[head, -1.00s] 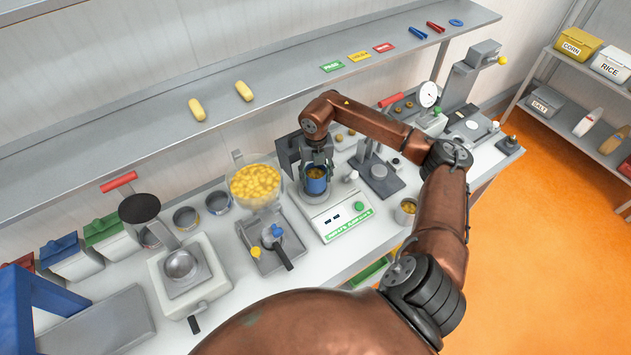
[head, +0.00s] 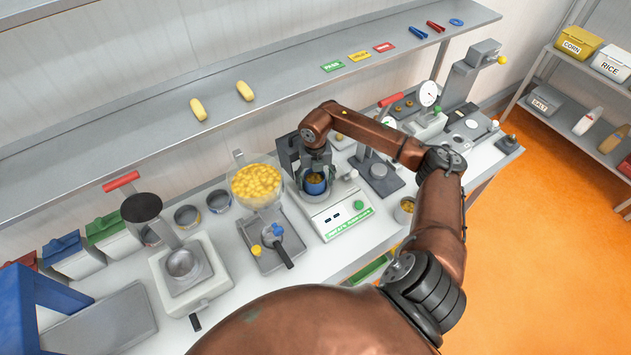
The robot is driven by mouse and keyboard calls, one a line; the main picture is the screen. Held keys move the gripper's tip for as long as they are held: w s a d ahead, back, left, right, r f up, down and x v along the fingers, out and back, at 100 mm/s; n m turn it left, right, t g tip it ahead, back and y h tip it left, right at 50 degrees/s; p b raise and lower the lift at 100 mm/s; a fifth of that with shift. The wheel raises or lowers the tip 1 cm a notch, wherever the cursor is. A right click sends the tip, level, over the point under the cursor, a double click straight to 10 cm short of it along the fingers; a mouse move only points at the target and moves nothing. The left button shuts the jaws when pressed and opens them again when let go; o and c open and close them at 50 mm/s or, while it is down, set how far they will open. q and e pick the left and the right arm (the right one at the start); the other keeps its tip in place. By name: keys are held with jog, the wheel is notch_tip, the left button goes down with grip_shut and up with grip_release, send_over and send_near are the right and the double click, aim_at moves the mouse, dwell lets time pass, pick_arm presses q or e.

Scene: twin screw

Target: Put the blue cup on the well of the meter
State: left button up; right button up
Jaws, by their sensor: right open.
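The blue cup (head: 315,187) stands upright in the well of the meter (head: 339,216), the white device with a green button and a green label on its front. Something yellow-brown shows inside the cup. My right gripper (head: 316,178) is right above the cup with its fingers open around the rim, pointing down. The fingers hide part of the cup and the well, so I cannot tell whether the cup touches the well floor. My left gripper is not in view.
A hopper of yellow kernels (head: 257,184) stands left of the meter, with a grey tray (head: 273,247) before it. A press stand (head: 378,175) and a metal cup (head: 405,210) are to the right. A long shelf (head: 230,80) runs above the bench.

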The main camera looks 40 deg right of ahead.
jog(key=shift+r, duration=0.3)
notch_tip(320, 180, up, 12)
jog(key=b, duration=0.2)
jog(key=shift+f, duration=0.15)
dwell(1.0)
